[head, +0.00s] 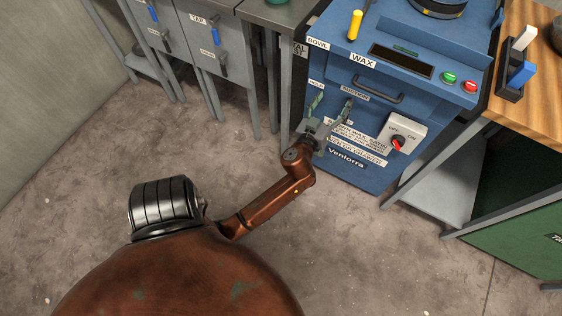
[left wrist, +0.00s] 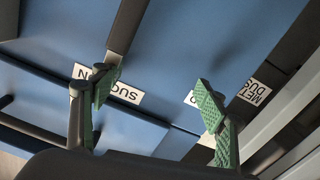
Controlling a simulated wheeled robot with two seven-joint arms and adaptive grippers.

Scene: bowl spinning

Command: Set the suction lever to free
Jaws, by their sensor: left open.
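The blue machine (head: 400,60) carries a SUCTION label (head: 355,92) on its front, with a HOLD label (head: 316,83) to the left. My left gripper (head: 331,106) is open in front of this panel, its green-padded fingers spread below the labels. In the left wrist view my gripper (left wrist: 158,92) shows both fingers apart with nothing clamped. A dark bar, apparently the suction lever (left wrist: 127,28), reaches down close to the left-hand finger's tip; I cannot tell whether they touch. In the head view the lever is hard to separate from the fingers. My right gripper is out of view.
A power switch box with a red knob (head: 398,143) sits right of my gripper. A drawer handle (head: 378,91), green button (head: 449,78) and red button (head: 470,87) are above. Grey cabinets (head: 215,50) stand left, a wooden bench (head: 535,70) right. The floor in front is clear.

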